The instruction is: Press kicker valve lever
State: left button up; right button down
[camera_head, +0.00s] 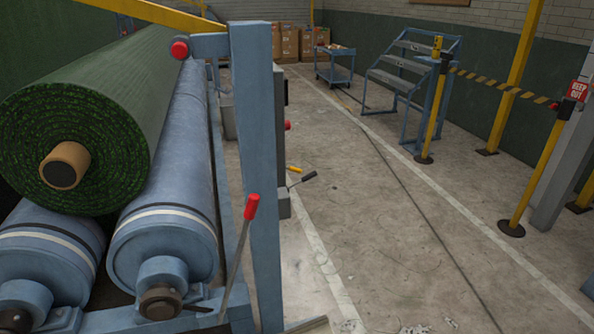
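A long lever with a red grip (252,207) rises at a tilt beside the near end of the blue rollers. Two shorter levers stick out to the right from behind the blue post: one with a yellow grip (294,169) and one with a black grip (309,176), near a grey box (283,204). I cannot tell from labels which of these is the kicker valve lever. The post hides part of their mounting. Neither of my grippers shows in the head view, and nothing is seen touching any lever.
A green turf roll (110,95) rests on two blue rollers (165,215) at the left. The blue post (257,150) stands between me and the short levers. The concrete floor to the right is open. Yellow barrier posts (532,185), steps (395,75) and a cart (335,62) stand farther off.

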aim_at(291, 168)
jog(key=u, duration=0.55)
jog(key=i+l+u, duration=0.2)
jog(key=l+u, duration=0.2)
jog(key=i+l+u, duration=0.1)
jog(key=l+u, duration=0.75)
jog(key=l, duration=0.25)
